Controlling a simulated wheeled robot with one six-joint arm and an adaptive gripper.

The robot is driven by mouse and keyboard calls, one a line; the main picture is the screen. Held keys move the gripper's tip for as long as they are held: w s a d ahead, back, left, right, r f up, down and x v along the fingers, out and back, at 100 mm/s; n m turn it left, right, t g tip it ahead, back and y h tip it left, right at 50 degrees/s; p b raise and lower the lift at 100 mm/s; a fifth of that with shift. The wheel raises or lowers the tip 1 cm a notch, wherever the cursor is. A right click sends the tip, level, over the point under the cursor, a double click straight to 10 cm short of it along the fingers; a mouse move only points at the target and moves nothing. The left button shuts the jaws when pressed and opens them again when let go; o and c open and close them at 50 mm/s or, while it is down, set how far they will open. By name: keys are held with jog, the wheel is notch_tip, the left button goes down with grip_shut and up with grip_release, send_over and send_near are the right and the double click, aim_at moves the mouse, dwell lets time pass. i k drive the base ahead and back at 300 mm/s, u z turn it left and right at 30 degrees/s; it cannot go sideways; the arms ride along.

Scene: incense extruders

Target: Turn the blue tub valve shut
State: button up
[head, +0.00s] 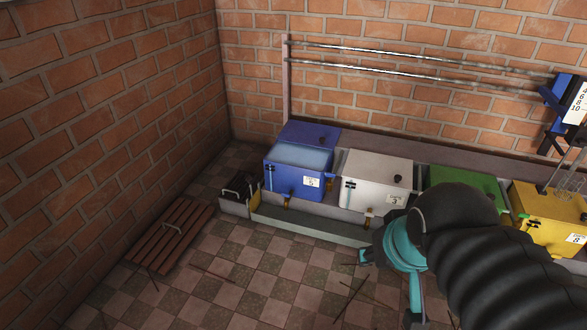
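The blue tub (291,181) stands at the left end of the row by the back wall. It holds pale blue liquid, and a blue panel stands behind its open top. Its small brass valve (287,201) sticks out low on the front; it is too small to read the handle's angle. My gripper (390,285) is in front of the white and green tubs, right of and nearer than the blue tub's valve. Its teal fingers look spread apart, with nothing visible between them. It is clear of the blue valve.
A white tub (375,181), green tub (465,184) and yellow tub (548,215) continue the row rightward. A grey ledge (310,225) runs before them. A slatted wooden piece (170,234) and thin sticks (213,273) lie on the checkered floor, otherwise clear at left centre.

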aim_at(330, 175)
jog(key=u, duration=0.05)
jog(key=i, duration=0.85)
jog(key=z, duration=0.7)
